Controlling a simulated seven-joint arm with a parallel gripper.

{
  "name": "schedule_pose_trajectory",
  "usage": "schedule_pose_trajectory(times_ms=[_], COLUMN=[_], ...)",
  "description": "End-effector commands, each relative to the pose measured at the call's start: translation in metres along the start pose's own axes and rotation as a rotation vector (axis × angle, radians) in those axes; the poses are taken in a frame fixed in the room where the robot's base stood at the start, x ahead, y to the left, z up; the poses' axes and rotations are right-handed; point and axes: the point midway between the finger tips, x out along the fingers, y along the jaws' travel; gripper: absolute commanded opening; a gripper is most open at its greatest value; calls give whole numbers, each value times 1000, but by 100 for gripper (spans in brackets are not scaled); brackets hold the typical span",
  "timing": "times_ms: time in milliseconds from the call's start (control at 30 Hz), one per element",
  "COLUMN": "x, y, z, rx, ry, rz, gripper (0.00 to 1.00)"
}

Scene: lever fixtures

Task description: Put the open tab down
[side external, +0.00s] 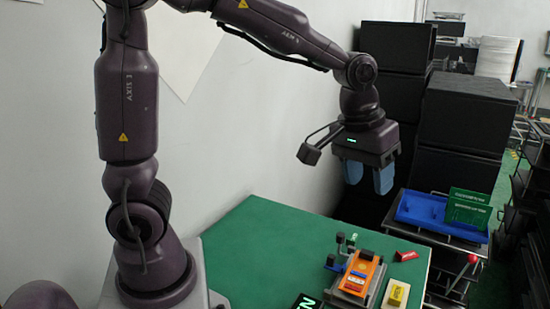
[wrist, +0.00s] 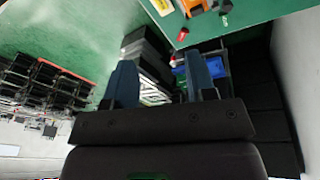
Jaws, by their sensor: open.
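An orange lever fixture (side external: 362,273) sits on the green table (side external: 260,235), with small blue, red and yellow parts and dark knobs at its left. Part of an orange body also shows at the top of the wrist view (wrist: 194,6). I cannot tell for sure which piece is the open tab; the small labels are unreadable, and a dark plate (side external: 306,301) at the bottom edge shows a cut-off "N". My gripper (side external: 368,178) is open and empty, high above and behind the fixture. Its two blue fingers also show in the wrist view (wrist: 161,84).
A red block (side external: 407,256) lies right of the fixture, and a yellow block (side external: 396,293) stands at its front right. A blue tray (side external: 418,212) with green boards (side external: 468,208) stands beyond the table. Black crates (side external: 460,115) are stacked behind. The table's left part is clear.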

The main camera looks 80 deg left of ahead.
Motion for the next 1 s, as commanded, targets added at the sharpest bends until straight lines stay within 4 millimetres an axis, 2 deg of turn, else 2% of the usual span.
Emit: schedule_pose_trajectory(times_ms=[33, 200, 300, 433, 600, 1000], x=[-20, -60, -72, -77, -78, -78], y=[-8, -35, -49, -61, -68, -68], z=[13, 61, 86, 110, 123, 123], rx=[42, 204, 288, 367, 412, 415], ry=[34, 133, 184, 232, 259, 259], rz=[15, 34, 33, 27, 20, 19], gripper=[51, 51, 51, 51, 51, 51])
